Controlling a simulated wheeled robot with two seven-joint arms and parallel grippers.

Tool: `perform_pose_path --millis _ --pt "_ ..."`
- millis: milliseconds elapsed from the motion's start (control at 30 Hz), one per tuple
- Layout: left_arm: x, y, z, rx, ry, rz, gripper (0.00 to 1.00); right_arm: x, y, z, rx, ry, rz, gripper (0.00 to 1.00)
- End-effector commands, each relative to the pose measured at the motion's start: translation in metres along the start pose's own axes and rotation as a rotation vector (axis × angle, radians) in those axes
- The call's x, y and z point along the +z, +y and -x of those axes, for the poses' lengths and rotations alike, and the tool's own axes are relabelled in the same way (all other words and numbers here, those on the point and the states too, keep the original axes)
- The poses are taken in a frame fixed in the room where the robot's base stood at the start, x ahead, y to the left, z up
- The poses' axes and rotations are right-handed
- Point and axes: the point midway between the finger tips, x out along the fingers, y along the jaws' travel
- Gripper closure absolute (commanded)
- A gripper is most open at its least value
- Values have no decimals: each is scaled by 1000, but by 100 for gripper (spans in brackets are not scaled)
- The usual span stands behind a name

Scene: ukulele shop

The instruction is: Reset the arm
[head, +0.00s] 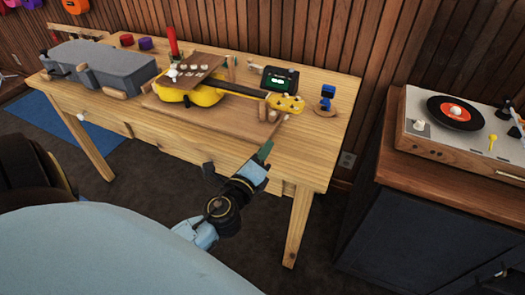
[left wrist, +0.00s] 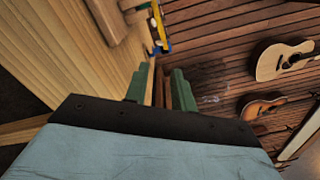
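My left gripper (head: 266,150) shows in the head view at the front edge of the wooden workbench (head: 215,142), to the right of its middle. Its green fingers also show in the left wrist view (left wrist: 160,88), upright with a narrow gap between them. I see no object clearly held there. A thin brown strip shows by the fingertips in the head view, and I cannot tell what it is. My right gripper is not in view.
On the bench lie a yellow ukulele (head: 205,96), a grey case (head: 100,66), a red candle-like cylinder (head: 172,42), a green-screened device (head: 280,79) and a small blue stand (head: 327,97). A cabinet with a turntable (head: 455,113) stands right. Guitars (left wrist: 284,58) hang on the wall.

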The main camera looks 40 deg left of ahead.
Motion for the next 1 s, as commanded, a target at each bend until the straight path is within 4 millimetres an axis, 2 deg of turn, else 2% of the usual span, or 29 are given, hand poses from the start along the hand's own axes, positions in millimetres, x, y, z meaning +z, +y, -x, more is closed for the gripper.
perform_pose_path --millis 500,600,667,800,867,1000 --pt "0 0 0 0 0 1 74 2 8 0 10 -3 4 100" --pt "3 2 3 24 -16 52 74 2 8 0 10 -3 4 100" --pt "7 6 7 64 -41 138 74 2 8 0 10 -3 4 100" --pt "16 28 31 263 -141 501 74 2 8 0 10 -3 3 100" --pt "13 41 48 386 -188 691 74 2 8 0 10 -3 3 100" --pt "-9 64 92 677 -274 1046 74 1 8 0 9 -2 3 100"
